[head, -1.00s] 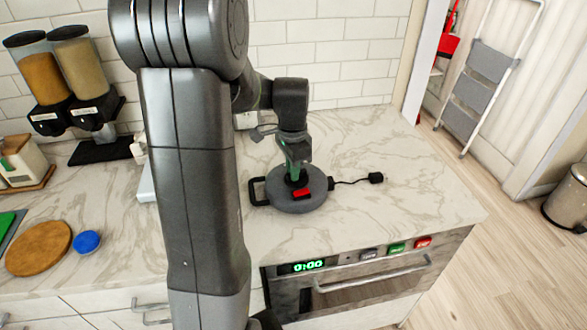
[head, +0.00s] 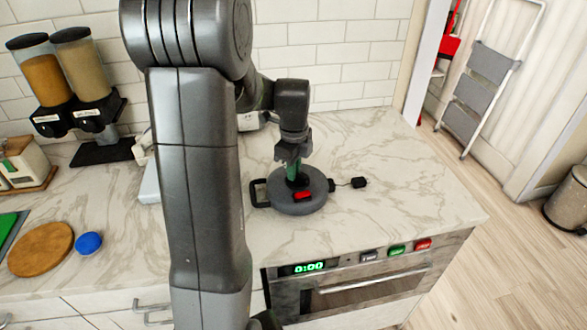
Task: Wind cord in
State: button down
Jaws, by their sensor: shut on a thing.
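A round grey cord reel (head: 300,206) lies flat on the marble counter. A black loop handle (head: 258,193) sticks out on its left and a red part (head: 304,195) sits on its top. My gripper (head: 295,172) points down over the reel, shut on a dark green knob (head: 297,180) at the reel's top. The fingertips are small and partly hidden in this view.
An oven (head: 350,289) with a green display sits under the counter's front edge. Two dispensers (head: 75,85), a round wooden board (head: 41,249) and a blue disc (head: 88,243) stand at left. The counter right of the plug is clear. A step ladder (head: 488,80) leans at the right.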

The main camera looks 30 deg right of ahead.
jog(key=m, duration=0.5)
jog(key=shift+w+d+m, duration=0.1)
jog(key=shift+d+m, duration=0.4)
jog(key=shift+m, duration=1.9)
jog(key=c, duration=1.5)
grip_release()
notch_tip(320, 180, up, 14)
jog(key=shift+f, duration=0.1)
